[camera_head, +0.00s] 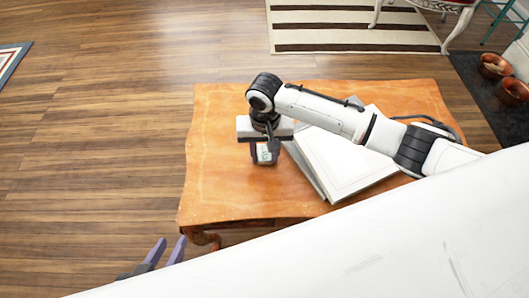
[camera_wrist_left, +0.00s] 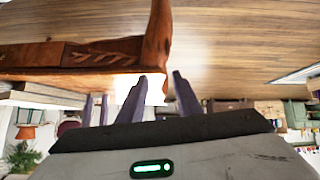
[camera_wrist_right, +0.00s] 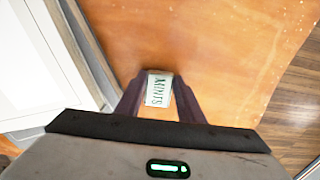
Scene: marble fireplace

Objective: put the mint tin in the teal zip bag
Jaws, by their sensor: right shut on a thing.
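The mint tin (camera_head: 265,153) is small and pale with green lettering. It also shows in the right wrist view (camera_wrist_right: 158,90), between the fingertips. My right gripper (camera_head: 264,150) is shut on the tin, over the left middle part of the wooden table (camera_head: 222,185); I cannot tell whether the tin touches the tabletop. My left gripper (camera_head: 165,243) is open and empty off the table's front left edge, and its parted fingers show in the left wrist view (camera_wrist_left: 160,88). I see no teal zip bag in any view.
A large white-covered book (camera_head: 345,160) lies on the table right of the tin, under my right arm. The table's left side is clear. A striped rug (camera_head: 350,28) and copper bowls (camera_head: 494,66) are on the floor beyond. A large white shape covers the head view's lower right.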

